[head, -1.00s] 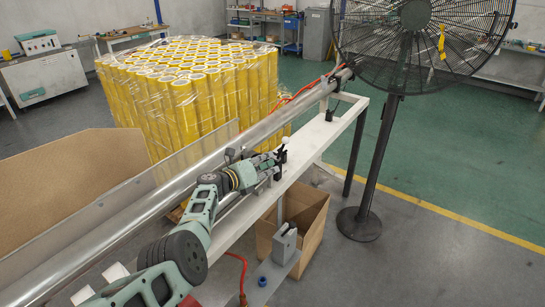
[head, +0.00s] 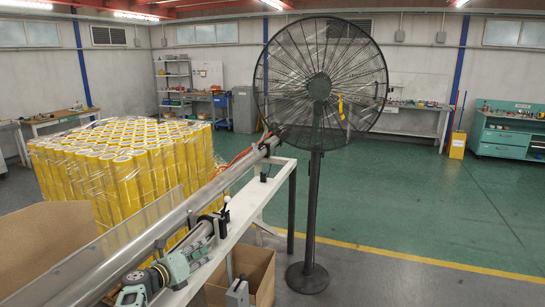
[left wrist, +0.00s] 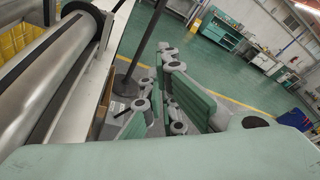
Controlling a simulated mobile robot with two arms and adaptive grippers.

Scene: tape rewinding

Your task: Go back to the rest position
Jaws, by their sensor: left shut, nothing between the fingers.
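My left gripper (head: 190,264) is at the lower left of the head view, over the near part of the machine and beside the long metal bar (head: 100,277). Its pale green jointed links also show in the middle of the left wrist view (left wrist: 160,85). It is shut and empty, apart from the roller (left wrist: 50,80) at the left of that view. My right gripper is not in view.
The white bench (head: 255,200) runs to a black fan (head: 318,150). An open cardboard box (head: 252,270) stands on the floor below it. Wrapped yellow rolls (head: 120,165) stand behind the bar. The green floor (head: 420,200) at the right is clear.

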